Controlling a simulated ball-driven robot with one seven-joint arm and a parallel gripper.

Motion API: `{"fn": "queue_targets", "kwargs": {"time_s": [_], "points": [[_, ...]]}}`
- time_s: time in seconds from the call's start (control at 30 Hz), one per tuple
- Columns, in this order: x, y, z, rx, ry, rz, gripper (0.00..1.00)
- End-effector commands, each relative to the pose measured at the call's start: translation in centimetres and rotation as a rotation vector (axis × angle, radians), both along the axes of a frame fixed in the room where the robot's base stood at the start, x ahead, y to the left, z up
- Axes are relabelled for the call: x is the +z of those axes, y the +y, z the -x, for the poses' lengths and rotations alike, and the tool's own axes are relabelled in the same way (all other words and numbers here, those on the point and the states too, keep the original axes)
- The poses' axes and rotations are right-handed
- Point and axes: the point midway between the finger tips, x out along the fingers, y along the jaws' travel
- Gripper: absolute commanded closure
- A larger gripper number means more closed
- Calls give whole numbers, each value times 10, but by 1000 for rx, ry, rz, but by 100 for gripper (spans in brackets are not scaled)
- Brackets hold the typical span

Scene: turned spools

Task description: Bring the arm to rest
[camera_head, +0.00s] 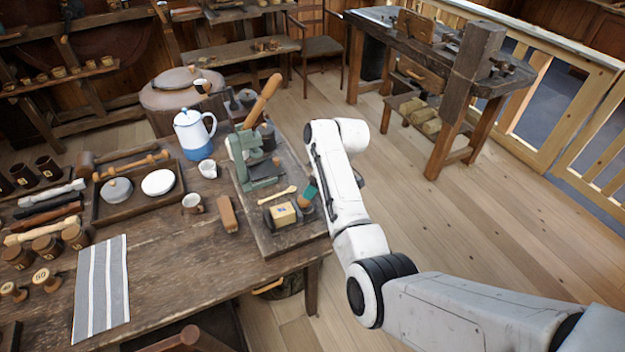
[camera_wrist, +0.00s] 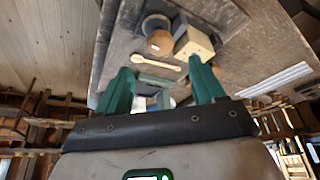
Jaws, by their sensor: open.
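My white arm reaches in from the lower right in the head view, along the right edge of the workbench (camera_head: 160,260). The tip of my gripper (camera_head: 310,188) shows as a small green piece by the bench's right edge; the arm hides most of it. In the wrist view my gripper (camera_wrist: 163,88) has two green fingers set apart, with nothing held between them. Beyond the fingers are a pale wooden block (camera_wrist: 196,45), a round wooden piece (camera_wrist: 160,42) and a small wooden spoon (camera_wrist: 158,62).
On the bench's right end a board carries a green metal tool (camera_head: 255,160) with a wooden handle. A blue-and-white pot (camera_head: 193,135), a tray with round pieces and a striped cloth (camera_head: 102,290) lie further left. Open floor (camera_head: 450,230) spreads right, before a second bench (camera_head: 440,70).

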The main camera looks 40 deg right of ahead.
Motion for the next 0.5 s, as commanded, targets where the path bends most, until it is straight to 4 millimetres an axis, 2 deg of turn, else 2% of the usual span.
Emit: {"fn": "queue_targets", "kwargs": {"time_s": [0.33,0.43,0.5], "points": [[-4,1,5,-6,7,2,32],[-19,5,22,-30,31,12,32],[-33,11,43,-61,58,23,32]]}}
